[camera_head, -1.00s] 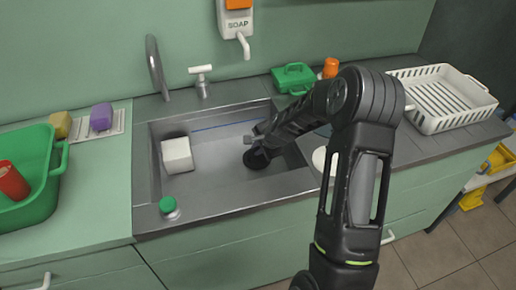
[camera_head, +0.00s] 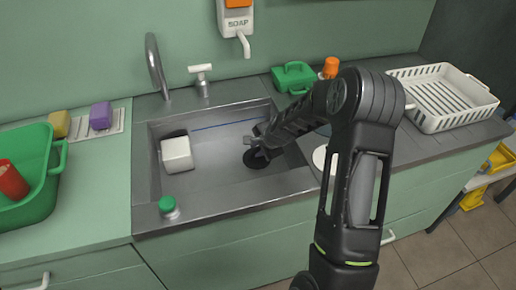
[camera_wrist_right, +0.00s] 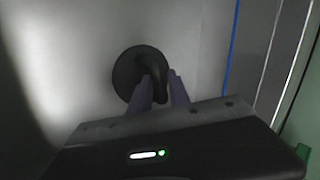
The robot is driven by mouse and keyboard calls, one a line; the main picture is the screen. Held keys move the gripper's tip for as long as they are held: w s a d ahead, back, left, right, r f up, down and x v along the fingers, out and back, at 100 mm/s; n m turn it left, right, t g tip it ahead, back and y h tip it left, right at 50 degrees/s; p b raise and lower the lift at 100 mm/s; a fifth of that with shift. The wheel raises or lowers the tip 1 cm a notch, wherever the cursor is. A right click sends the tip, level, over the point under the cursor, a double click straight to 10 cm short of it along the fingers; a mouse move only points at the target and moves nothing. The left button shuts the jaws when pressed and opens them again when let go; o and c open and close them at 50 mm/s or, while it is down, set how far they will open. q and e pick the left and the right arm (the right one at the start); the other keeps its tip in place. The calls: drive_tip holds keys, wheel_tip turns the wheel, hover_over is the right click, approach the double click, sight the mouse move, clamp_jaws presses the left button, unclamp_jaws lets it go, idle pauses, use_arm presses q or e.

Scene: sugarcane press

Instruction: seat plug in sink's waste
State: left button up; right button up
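The plug is a black disc with a curved handle. It shows in the head view (camera_head: 256,159) on the right part of the steel sink (camera_head: 215,180) floor, and in the wrist view (camera_wrist_right: 128,72). My right gripper (camera_head: 258,146) reaches down into the sink from the right, just above the disc. In the wrist view its two fingers (camera_wrist_right: 160,84) stand on either side of the handle, which fills the gap between them. The disc looks flat against the sink floor. The waste is not visible; the disc or gripper may cover it. My left gripper is not in view.
A white block (camera_head: 177,154) sits in the sink's left part. A green-capped item (camera_head: 168,206) stands on the front rim. The tap (camera_head: 156,68) rises behind. A green tub (camera_head: 38,205) is left; a green box (camera_head: 293,77) and white rack (camera_head: 437,125) are right.

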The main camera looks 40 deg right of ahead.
drive_tip(key=shift+o, duration=1)
drive_tip(key=shift+s+f, duration=0.1)
drive_tip(key=p+v, duration=0.1)
drive_tip(key=v, duration=0.7)
drive_tip(key=shift+w, duration=0.25)
